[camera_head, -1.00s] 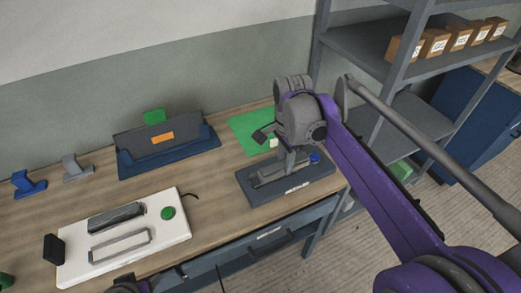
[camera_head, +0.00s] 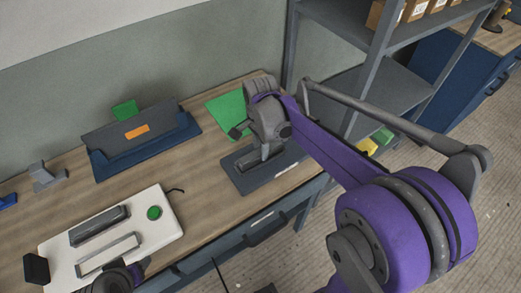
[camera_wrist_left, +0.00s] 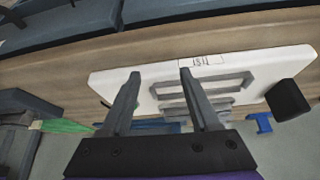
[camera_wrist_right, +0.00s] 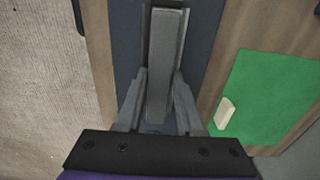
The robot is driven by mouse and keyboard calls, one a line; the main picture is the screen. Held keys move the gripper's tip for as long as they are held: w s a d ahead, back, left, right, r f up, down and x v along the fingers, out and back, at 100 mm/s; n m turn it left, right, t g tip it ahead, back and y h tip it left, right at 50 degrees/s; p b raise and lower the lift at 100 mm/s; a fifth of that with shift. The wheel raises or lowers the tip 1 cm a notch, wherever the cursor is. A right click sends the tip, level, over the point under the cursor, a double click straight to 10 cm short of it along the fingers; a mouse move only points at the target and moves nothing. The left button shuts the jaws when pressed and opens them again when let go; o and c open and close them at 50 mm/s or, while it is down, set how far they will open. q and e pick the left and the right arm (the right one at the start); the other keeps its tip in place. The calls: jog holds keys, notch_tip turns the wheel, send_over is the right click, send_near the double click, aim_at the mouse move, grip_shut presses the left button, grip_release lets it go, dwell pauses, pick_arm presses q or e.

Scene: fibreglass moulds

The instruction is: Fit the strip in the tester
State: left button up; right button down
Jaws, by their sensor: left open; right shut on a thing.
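A grey strip (camera_wrist_right: 168,45) lies lengthwise in the slot of a dark blue tray (camera_wrist_right: 208,40). My right gripper (camera_wrist_right: 162,85) is low over the tray, its fingers shut on the strip's sides. In the head view this gripper (camera_head: 266,155) stands over the tray (camera_head: 262,181) and hides much of the strip. The white tester (camera_head: 155,237), with a green button (camera_head: 154,213) and two grey slotted parts, lies at the left of the bench. It also shows in the left wrist view (camera_wrist_left: 130,83). My left gripper (camera_wrist_left: 160,85) is open and empty over it.
A green mat (camera_head: 226,108) with a small pale block (camera_wrist_right: 226,113) lies behind the tray. A dark blue stand (camera_head: 145,153) with an orange label is at the back. A black block (camera_head: 36,268) is beside the tester. A grey shelf (camera_head: 355,90) stands at the right.

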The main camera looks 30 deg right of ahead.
jog(key=shift+f, duration=0.3)
jog(key=shift+f, duration=0.15)
jog(key=c, duration=0.5)
grip_release()
jog(key=shift+c, duration=0.2)
notch_tip(320, 180, up, 12)
jog(key=s+a+f+n+t, duration=0.2)
jog(key=s+a+f+n, duration=0.1)
jog(key=s+f+n, duration=0.2)
jog(key=s+a+f+n+t, duration=0.3)
jog(key=s+f+n, duration=0.3)
jog(key=s+n, duration=0.3)
jog(key=n, duration=0.3)
jog(key=shift+s+a+f+t+p, duration=0.2)
jog(key=shift+s+a+t+p, duration=0.1)
jog(key=shift+a, duration=0.1)
